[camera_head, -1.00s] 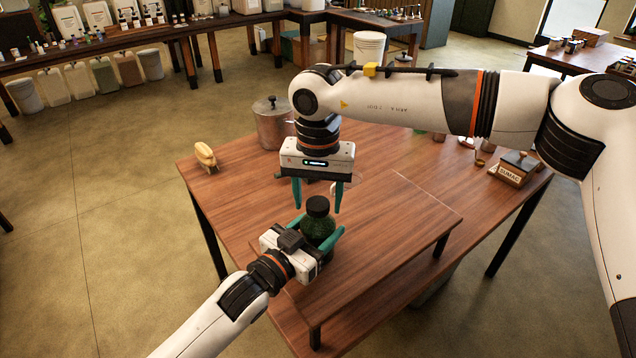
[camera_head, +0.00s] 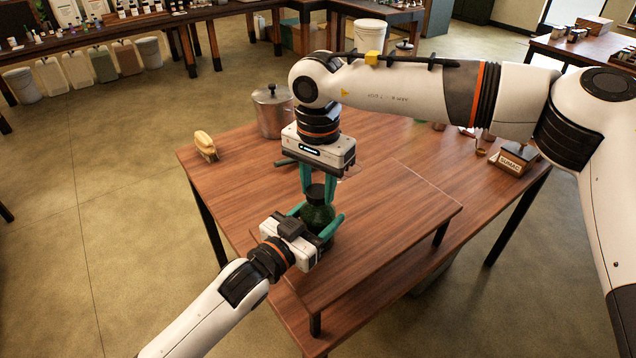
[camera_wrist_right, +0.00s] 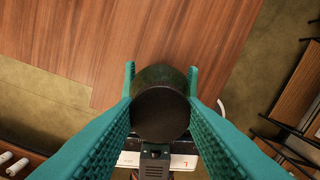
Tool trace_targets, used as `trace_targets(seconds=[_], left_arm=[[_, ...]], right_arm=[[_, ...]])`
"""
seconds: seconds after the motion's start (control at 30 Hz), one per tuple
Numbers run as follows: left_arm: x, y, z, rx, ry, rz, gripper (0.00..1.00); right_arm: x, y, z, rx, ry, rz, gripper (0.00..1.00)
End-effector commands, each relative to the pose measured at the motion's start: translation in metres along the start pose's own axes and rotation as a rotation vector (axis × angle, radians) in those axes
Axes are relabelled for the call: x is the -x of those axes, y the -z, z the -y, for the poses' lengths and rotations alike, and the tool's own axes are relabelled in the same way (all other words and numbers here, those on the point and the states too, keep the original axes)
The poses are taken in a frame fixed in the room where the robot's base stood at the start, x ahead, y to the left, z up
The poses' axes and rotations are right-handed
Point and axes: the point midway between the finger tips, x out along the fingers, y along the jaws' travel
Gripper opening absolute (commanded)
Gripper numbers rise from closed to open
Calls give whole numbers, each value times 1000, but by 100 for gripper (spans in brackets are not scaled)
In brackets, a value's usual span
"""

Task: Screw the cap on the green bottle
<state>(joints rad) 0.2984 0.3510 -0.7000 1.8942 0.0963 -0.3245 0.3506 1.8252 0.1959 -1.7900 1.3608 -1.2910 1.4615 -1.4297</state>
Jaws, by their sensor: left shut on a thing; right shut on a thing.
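The green bottle (camera_head: 318,219) stands upright on the raised board of the wooden table in the head view, its lower part hidden by my left gripper. My left gripper (camera_head: 318,221) is shut around the bottle's body from the left front. The dark cap (camera_head: 315,191) is on top of the bottle; how tightly it sits cannot be told. My right gripper (camera_head: 318,188) points straight down from above and is shut on the cap. In the right wrist view the round black cap (camera_wrist_right: 161,115) lies between the teal fingers, with the green bottle (camera_wrist_right: 160,76) behind it.
A metal pot (camera_head: 272,112) with a lid stands at the table's back edge. A brush (camera_head: 204,145) sits at the back left, and a wooden box labelled sumac (camera_head: 515,160) at the right. The raised board (camera_head: 385,220) is clear right of the bottle.

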Motion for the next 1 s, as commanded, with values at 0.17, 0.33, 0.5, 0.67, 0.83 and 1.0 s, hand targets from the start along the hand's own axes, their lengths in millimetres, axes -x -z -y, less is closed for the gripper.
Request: trace_targets(seconds=[0.17, 0.33, 0.5, 0.67, 0.83, 1.0], left_arm=[[0, 0, 0, -2, 0, 0, 0], [0, 0, 0, -2, 0, 0, 0], [0, 0, 0, -2, 0, 0, 0], [0, 0, 0, -2, 0, 1, 0], [0, 0, 0, -2, 0, 1, 0], [0, 0, 0, -2, 1, 1, 0]], right_arm=[[0, 0, 0, -369, -1, -3, 9], [0, 0, 0, -724, -1, -2, 9], [-1, 0, 0, -1080, -1, -3, 9], [-1, 0, 0, -1415, -1, -3, 9], [-1, 0, 0, -1773, -1, -3, 9], [-1, 0, 0, -2130, -2, -4, 9]])
